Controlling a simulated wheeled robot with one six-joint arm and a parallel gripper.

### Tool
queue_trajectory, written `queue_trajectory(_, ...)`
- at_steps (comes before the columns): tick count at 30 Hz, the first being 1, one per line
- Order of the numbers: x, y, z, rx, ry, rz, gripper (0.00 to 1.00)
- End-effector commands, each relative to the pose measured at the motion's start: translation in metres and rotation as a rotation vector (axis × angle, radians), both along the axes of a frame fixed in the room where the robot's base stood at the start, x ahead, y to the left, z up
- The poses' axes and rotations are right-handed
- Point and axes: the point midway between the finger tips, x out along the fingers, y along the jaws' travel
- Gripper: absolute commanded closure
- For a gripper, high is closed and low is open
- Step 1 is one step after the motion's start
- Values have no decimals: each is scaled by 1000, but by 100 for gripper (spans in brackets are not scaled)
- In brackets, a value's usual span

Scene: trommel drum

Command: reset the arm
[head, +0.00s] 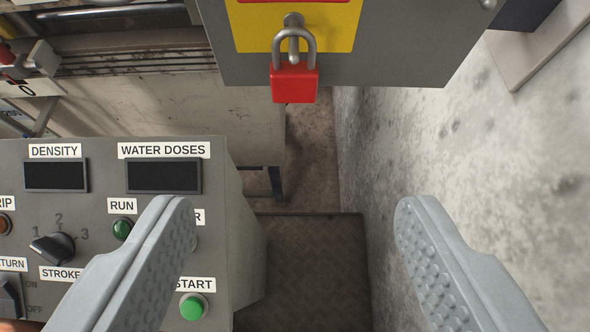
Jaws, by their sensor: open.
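My gripper (296,222) reaches in from the bottom of the head view with its two grey, studded fingers wide apart. It is open and nothing is between the fingers. The left finger passes in front of the control panel (85,215) and hides part of its labels. The right finger stands in front of the pale concrete wall (480,150). The rest of my arm is not in view.
A red padlock (295,82) hangs from a grey box with a yellow plate (250,25) at the top. The panel carries a selector knob (52,248), a green RUN lamp (123,229) and a green START button (193,307). Between panel and wall lies a brown tread-plate floor (310,260).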

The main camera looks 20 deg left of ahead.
Motion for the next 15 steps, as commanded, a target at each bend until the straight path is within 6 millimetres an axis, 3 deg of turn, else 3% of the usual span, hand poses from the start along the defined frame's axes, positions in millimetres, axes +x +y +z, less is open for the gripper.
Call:
queue_trajectory(5, 15, 14, 23, -47, -61, -14, 37)
queue_trajectory(15, 57, 78, 125, -213, -319, -114, 37)
